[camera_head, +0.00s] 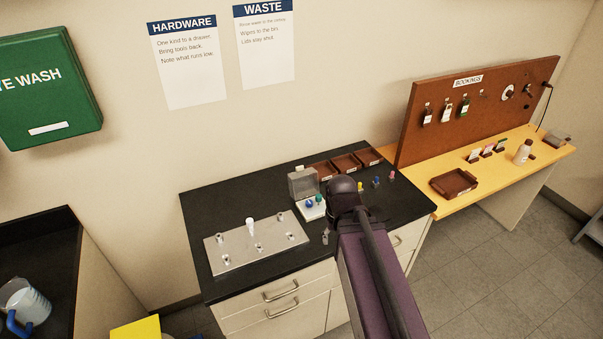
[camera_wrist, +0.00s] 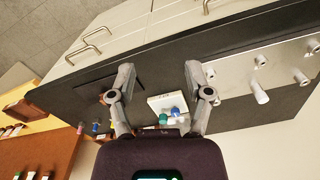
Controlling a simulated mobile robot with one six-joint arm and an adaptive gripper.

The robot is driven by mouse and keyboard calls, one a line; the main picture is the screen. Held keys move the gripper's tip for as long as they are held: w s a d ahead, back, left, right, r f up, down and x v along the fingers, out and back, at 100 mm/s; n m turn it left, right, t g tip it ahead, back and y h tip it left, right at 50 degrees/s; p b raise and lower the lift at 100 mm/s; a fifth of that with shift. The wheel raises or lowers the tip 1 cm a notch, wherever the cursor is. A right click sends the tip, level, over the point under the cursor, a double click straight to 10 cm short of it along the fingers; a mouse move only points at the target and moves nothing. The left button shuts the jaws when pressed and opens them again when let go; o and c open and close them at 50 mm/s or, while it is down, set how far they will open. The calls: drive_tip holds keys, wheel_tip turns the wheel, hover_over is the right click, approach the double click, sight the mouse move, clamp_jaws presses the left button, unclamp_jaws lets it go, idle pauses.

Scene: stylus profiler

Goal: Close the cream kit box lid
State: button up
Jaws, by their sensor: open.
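The cream kit box (camera_head: 311,212) stands open on the black bench top, with a blue and a green piece inside. Its greyish see-through lid (camera_head: 303,184) stands upright at the back of the box. In the wrist view the cream box (camera_wrist: 158,102) shows between the fingers of my gripper (camera_wrist: 158,76), with the blue and green pieces at its lower part; I cannot make out the lid clearly there. My gripper is open and empty, with its fingers apart above the bench.
A metal plate (camera_head: 256,246) with several pegs lies left of the box. Brown trays (camera_head: 347,163) stand behind it, and small coloured pieces (camera_head: 377,181) stand to the right. A yellow-topped table (camera_head: 500,172) with a pegboard (camera_head: 480,100) adjoins on the right.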

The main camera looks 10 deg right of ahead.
drive_tip(key=shift+f+b, duration=0.4)
drive_tip(key=c, duration=0.6)
wheel_tip(320, 180, down, 5)
drive_tip(key=b, duration=0.4)
drive_tip(key=shift+r+b, duration=0.15)
drive_tip(key=shift+b, duration=0.2)
clamp_jaws()
